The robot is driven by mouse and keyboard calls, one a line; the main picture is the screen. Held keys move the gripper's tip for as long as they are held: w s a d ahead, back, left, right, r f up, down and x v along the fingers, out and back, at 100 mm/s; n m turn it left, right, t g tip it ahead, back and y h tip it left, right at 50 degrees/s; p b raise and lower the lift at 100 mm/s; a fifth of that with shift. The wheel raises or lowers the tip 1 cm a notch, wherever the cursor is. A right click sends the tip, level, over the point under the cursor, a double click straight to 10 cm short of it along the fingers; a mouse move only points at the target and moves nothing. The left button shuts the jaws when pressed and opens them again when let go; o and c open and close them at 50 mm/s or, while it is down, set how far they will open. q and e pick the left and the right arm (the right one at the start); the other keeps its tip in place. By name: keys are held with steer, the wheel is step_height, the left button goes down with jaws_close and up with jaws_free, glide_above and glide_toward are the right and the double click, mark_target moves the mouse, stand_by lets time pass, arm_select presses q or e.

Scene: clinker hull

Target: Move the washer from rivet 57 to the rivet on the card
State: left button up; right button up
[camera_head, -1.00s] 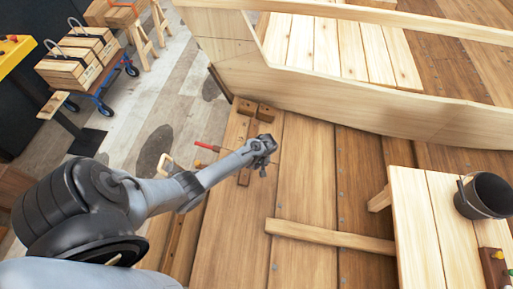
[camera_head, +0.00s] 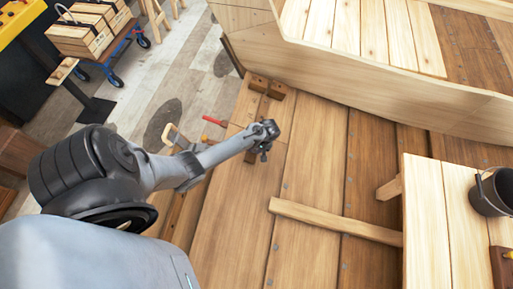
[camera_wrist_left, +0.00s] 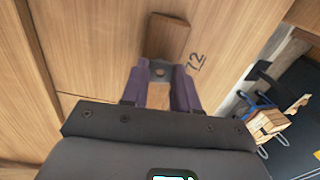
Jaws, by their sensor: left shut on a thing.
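My left gripper (camera_head: 264,148) is over the hull planks, below the pair of wooden blocks. In the left wrist view its purple fingers (camera_wrist_left: 159,78) are shut on a small grey piece with a dark middle, which looks like the washer (camera_wrist_left: 158,69). The number 72 (camera_wrist_left: 195,61) is marked on the plank just right of the fingertips. I cannot tell whether the washer touches the plank or a rivet. Small rivets (camera_head: 284,186) dot the planks in the head view. Rivet 57 and the card cannot be made out. My right gripper is not in view.
A dark wooden block (camera_wrist_left: 168,36) stands just beyond the fingertips. A red-handled tool (camera_head: 214,121) lies left of the gripper. A batten (camera_head: 330,221) crosses the planks at right, near a bench (camera_head: 428,215) with a black bucket (camera_head: 494,191). Open planking lies below the gripper.

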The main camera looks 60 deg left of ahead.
arm_select(q)
steer(key=shift+s+a+f, duration=0.1)
steer(key=shift+s+f, duration=0.05)
steer(key=shift+f, duration=0.45)
stand_by(0.4)
steer(key=shift+s+a+f, duration=0.1)
steer(key=shift+f, duration=0.25)
steer(key=shift+c, duration=0.4)
steer(key=o, duration=1.1)
steer(key=shift+r+p, duration=0.3)
steer(key=shift+r, duration=0.25)
steer(key=p+v, duration=0.6)
steer(key=v, duration=0.1)
